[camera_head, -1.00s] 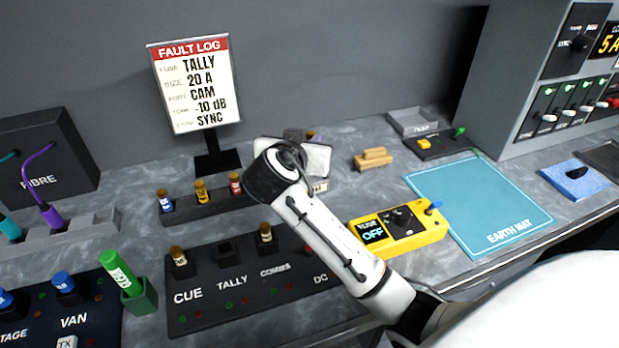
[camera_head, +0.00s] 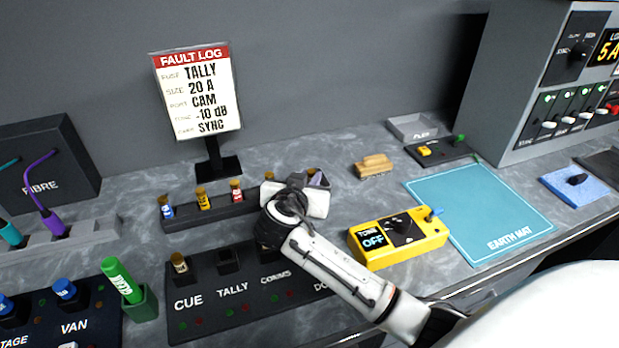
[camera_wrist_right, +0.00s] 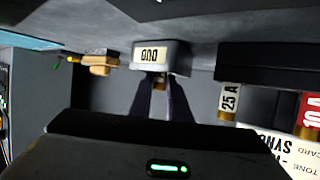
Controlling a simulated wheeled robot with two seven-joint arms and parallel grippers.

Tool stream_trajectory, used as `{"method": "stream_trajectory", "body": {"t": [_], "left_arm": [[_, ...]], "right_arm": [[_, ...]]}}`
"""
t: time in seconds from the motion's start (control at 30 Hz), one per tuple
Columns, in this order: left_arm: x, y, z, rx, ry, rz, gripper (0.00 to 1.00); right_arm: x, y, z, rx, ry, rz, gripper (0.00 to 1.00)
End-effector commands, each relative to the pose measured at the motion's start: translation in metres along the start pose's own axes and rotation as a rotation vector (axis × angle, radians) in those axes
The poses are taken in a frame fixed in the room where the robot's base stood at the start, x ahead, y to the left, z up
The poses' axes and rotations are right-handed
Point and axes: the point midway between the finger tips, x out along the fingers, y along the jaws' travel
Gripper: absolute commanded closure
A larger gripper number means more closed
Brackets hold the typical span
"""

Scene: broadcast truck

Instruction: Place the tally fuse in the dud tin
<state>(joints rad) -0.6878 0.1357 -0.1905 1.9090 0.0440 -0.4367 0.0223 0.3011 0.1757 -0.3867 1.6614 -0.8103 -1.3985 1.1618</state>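In the right wrist view, my right gripper (camera_wrist_right: 160,88) has its two dark fingers closed around a small fuse with a brass cap (camera_wrist_right: 158,84), the tally fuse; most of its body is hidden. Right beyond the fingertips is the grey dud tin (camera_wrist_right: 178,58), its label upside down in this view. In the head view, my right gripper (camera_head: 317,180) is behind the fuse panel, and its body hides the tin. The TALLY socket (camera_head: 228,258) on the panel looks empty. My left gripper is not in view.
A rack (camera_head: 190,223) of colored fuses stands left of my right gripper. The yellow tone box (camera_head: 430,240) lies to its right, with a wooden block (camera_head: 374,165) behind. The fault log sign (camera_head: 197,95) stands at the back. The blue earth mat (camera_head: 480,210) is bare.

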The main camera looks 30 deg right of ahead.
Motion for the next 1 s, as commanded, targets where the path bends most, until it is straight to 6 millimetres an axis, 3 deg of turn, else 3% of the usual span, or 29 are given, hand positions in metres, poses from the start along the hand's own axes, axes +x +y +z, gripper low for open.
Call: {"method": "stream_trajectory", "body": {"t": [0.1, 0.47, 0.57, 1.0], "left_arm": [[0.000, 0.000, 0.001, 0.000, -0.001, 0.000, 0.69], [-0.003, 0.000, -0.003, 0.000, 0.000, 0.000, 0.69], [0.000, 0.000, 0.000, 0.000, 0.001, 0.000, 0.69], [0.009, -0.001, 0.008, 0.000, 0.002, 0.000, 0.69]], "right_arm": [[0.000, 0.000, 0.000, 0.000, 0.000, 0.000, 0.66], [-0.003, 0.000, -0.004, -0.001, 0.000, -0.001, 0.66], [-0.015, -0.001, -0.001, 0.001, -0.002, -0.003, 0.66], [-0.103, -0.001, -0.001, 0.002, -0.003, -0.002, 0.66]]}}
